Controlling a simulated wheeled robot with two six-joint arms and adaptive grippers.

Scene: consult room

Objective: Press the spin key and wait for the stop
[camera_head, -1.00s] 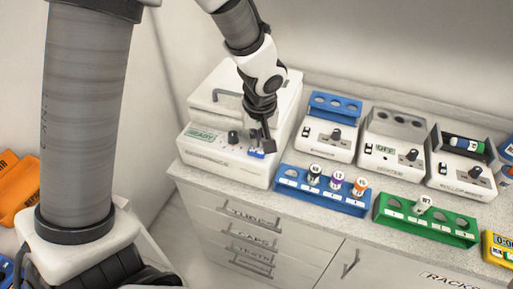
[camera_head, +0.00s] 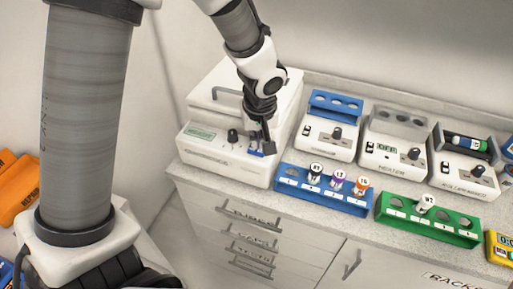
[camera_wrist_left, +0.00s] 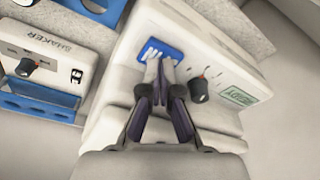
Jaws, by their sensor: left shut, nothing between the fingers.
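The white centrifuge (camera_head: 222,167) stands at the left end of the counter with its lid down. Its front panel carries a small display (camera_head: 200,133), a black knob (camera_head: 233,136) and a blue spin key (camera_head: 255,153). In the left wrist view the display (camera_wrist_left: 238,97) reads READY, and the blue key (camera_wrist_left: 150,52) is partly hidden by the fingertips. My left gripper (camera_head: 268,148) is shut and empty, its tips at the key in both views. I cannot tell whether they touch it. My right gripper is not in view.
A blue rack (camera_head: 290,186) with several capped tubes and a green rack (camera_head: 400,216) with one tube stand along the counter's front edge. Several small white devices, one the shaker (camera_head: 325,146), line the back. Drawers are below the counter.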

